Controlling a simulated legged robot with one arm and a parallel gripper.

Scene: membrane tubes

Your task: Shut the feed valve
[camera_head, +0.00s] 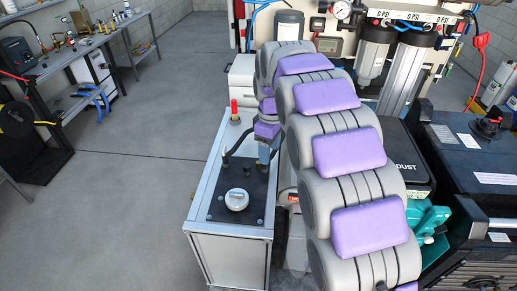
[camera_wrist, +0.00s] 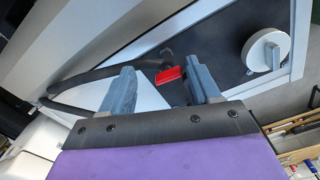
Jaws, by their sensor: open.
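In the wrist view a small red handle (camera_wrist: 168,75) sits beside the end of a black hose; it looks like the feed valve's handle. My gripper (camera_wrist: 161,78) is open, with its two blue-grey fingers either side of the handle in the picture. The handle appears nearer the right finger; I cannot tell whether they touch. In the head view my gripper (camera_head: 265,157) hangs over the back of the black panel (camera_head: 218,207) on the cabinet top. The red handle cannot be made out there.
A white round knob (camera_head: 237,199) stands on the black panel; it also shows in the wrist view (camera_wrist: 268,50). A black hose (camera_wrist: 95,75) runs left of the handle. A red-topped post (camera_head: 234,107) stands behind. The floor left of the cabinet is clear.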

